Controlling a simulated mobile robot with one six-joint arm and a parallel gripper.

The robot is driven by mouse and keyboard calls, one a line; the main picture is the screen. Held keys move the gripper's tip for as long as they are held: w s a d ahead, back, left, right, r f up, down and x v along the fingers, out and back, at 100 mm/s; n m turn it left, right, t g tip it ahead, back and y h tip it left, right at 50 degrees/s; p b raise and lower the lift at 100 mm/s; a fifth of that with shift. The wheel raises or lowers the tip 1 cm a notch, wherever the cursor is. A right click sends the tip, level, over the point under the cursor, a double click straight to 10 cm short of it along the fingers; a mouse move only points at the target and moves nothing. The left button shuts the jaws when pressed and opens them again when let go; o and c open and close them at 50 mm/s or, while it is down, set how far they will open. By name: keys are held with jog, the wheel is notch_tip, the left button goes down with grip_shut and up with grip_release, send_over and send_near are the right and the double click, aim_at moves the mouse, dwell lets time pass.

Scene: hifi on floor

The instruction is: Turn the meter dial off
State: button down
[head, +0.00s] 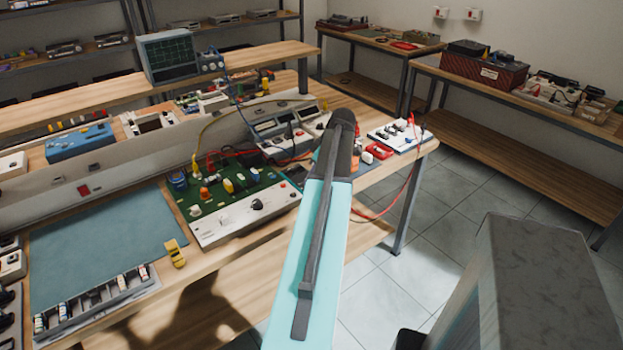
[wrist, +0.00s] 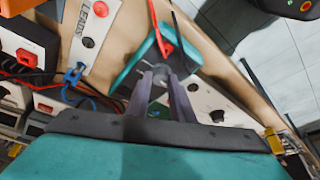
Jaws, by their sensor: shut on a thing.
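In the wrist view a teal-cased meter (wrist: 128,82) lies on the wooden bench, with a grey face. My gripper (wrist: 159,73) is over that face. Its two dark fingers are closed around a small grey dial (wrist: 158,80) on the meter. The fingers cover much of the dial, so I cannot tell where it points.
A red lead (wrist: 160,38) and a black lead run near the meter. A panel marked LEADS (wrist: 95,20) lies beside it. In the head view a green board (head: 238,198) with knobs and a blue mat (head: 95,240) are on the bench.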

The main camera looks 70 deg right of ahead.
jog(key=shift+w+a+n, duration=0.1)
jog(key=shift+n, duration=0.4)
jog(key=c, duration=1.6)
grip_release()
jog(key=shift+o, duration=0.2)
jog(key=shift+r, duration=0.1)
jog(key=shift+v, duration=0.75)
jog(key=b+v, duration=0.2)
jog(key=v, duration=1)
jog(key=shift+d, duration=0.25)
